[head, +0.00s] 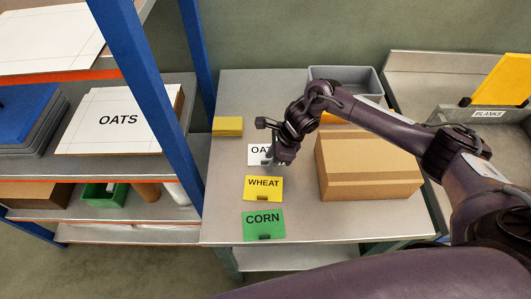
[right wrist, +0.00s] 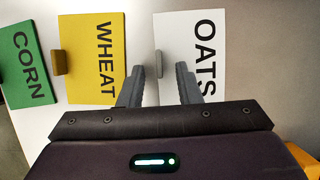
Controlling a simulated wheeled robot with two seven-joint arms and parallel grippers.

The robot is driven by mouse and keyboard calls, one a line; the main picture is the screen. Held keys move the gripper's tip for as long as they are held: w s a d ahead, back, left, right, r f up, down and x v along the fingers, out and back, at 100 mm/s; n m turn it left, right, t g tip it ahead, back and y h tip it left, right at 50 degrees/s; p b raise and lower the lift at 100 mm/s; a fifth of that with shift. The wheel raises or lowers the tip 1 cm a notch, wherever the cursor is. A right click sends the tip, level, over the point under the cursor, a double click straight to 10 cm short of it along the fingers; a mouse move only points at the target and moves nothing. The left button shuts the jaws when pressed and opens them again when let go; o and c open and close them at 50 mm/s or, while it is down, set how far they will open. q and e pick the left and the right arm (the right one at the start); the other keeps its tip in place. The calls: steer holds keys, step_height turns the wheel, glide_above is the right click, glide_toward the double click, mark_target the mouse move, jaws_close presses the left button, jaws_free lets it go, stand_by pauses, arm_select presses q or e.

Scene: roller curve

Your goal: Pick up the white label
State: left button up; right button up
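The white label (head: 255,159), marked OATS, lies on the grey table behind the yellow WHEAT label (head: 277,189) and the green CORN label (head: 254,221). My right gripper (head: 277,162) is over its right part and hides some of the lettering. In the right wrist view the white label (right wrist: 182,45) shows a small grey tab (right wrist: 158,63). The open fingers of my right gripper (right wrist: 161,84) lie on either side of this tab in the picture, with a gap between them. Whether the fingers reach the tab's height I cannot tell. My left gripper is not in view.
A brown carton (head: 370,165) stands right of the labels, under my right forearm. A grey bin (head: 345,75) is at the back. A yellow block (head: 228,126) lies at the table's left edge, near a blue shelf post (head: 150,90). A white OATS sheet (head: 118,135) lies on the shelf.

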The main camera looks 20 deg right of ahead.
steer(key=c, duration=0.6)
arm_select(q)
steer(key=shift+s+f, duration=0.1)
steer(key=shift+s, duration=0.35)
arm_select(e)
jaws_close()
steer(key=shift+r, duration=0.1)
